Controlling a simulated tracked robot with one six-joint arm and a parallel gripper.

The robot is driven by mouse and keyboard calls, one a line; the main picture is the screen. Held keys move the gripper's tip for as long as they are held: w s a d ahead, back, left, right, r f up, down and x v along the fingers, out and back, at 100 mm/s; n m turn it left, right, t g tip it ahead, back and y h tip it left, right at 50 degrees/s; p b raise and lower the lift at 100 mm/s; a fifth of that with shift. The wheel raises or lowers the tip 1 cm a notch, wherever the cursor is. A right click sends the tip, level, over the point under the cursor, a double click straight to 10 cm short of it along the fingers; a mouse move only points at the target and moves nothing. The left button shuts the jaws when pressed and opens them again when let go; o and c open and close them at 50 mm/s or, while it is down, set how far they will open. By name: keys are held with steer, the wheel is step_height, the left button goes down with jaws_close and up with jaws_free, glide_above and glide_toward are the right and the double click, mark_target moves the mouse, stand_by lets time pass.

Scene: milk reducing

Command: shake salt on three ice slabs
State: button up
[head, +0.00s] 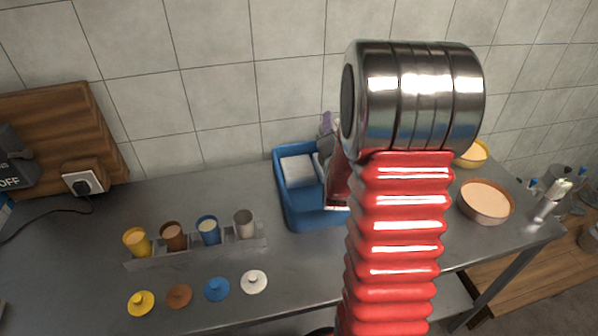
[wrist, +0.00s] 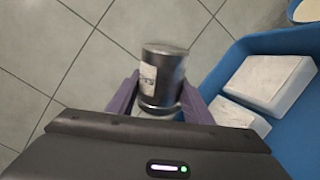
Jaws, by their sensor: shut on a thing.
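My gripper (wrist: 158,92) is shut on a dark metal salt shaker (wrist: 163,72) with a pale label, held between its purple fingers. The shaker is left of the blue tub (wrist: 226,66) in the wrist view. I cannot tell how far it is tilted. Two white ice slabs show in the tub: a larger one (wrist: 272,80) and a lower, partly hidden one (wrist: 238,113). In the head view, the blue tub (head: 312,217) stands near the wall with a white slab (head: 297,170) inside. My red arm hides its right part, and a third slab is not clearly visible.
A row of cups in a rack (head: 255,244) stands on the metal table to the left, with several coloured lids in front. A wide bowl (head: 486,203) and a yellow bowl (head: 472,155) are on the right. A tiled wall rises behind.

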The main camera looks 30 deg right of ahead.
steer(key=shift+s+d, duration=0.3)
steer(key=shift+d, duration=0.65)
steer(key=shift+s+d, duration=0.3)
steer(key=shift+d, duration=0.6)
steer(key=m, duration=0.3)
steer(key=r+m, duration=0.1)
steer(key=m, duration=0.2)
steer(key=shift+r+m, duration=0.15)
steer(key=shift+m, duration=1.25)
steer(key=m, duration=0.3)
steer(key=shift+r, duration=0.25)
steer(key=shift+r+m, duration=0.2)
steer(key=shift+m, duration=1.2)
steer(key=shift+r+m, duration=0.15)
steer(key=shift+m, duration=1.25)
